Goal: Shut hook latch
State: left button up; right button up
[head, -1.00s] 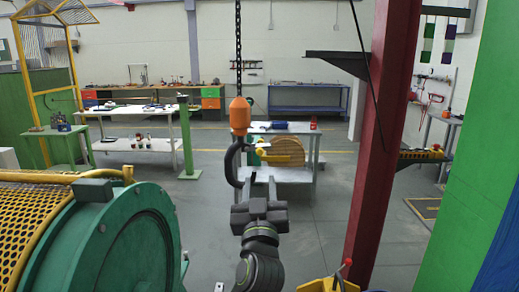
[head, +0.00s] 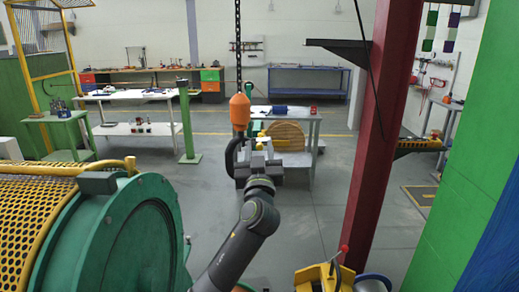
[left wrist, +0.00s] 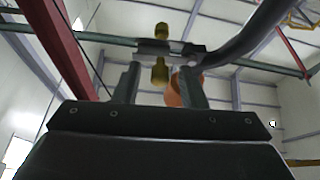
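The dark lifting hook (head: 230,158) hangs below an orange hook block (head: 239,112) on a chain. In the left wrist view the hook's dark curved bar (left wrist: 245,42) runs up to the right, with the orange block (left wrist: 186,90) partly behind a finger. My left gripper (head: 257,160) is right in front of the hook and hides much of its opening. Its fingers (left wrist: 160,84) stand apart in the left wrist view. The yellow latch (left wrist: 160,72) shows between them, with a grey crosspiece (left wrist: 166,47) at the fingertips. Contact cannot be told. My right gripper is not in view.
A large green drum machine (head: 115,240) with yellow mesh fills the lower left. A red column (head: 375,150) stands to the right. A grey table (head: 300,130) with a wooden reel (head: 287,136) is behind the hook. Open grey floor lies between.

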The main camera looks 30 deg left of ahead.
pick_arm(q)
grip_shut()
jog(key=shift+m, duration=0.4)
jog(key=m+h, duration=0.1)
jog(key=m, duration=0.1)
jog(key=f+m+t+h, duration=0.1)
jog(key=m, duration=0.2)
jog(key=shift+s+a+t+h+p, duration=0.1)
jog(key=shift+t+h+p, duration=0.2)
jog(key=shift+h+p, duration=0.1)
jog(key=shift+s+a+f+m+g+h+p, duration=0.3)
jog(key=shift+m+h+p, duration=0.9)
jog(key=shift+m, duration=1.1)
jog(key=shift+s+a+f+m+g+h+p, duration=0.1)
jog(key=shift+a+f+m+h+p, duration=0.5)
jog(key=shift+m+p, duration=1.4)
jog(key=shift+s+a+f+m+g+h+p, duration=0.2)
jog(key=shift+m+h+p, duration=0.95)
jog(key=shift+m, duration=1.45)
jog(key=shift+d+f, duration=0.1)
jog(key=shift+d, duration=0.05)
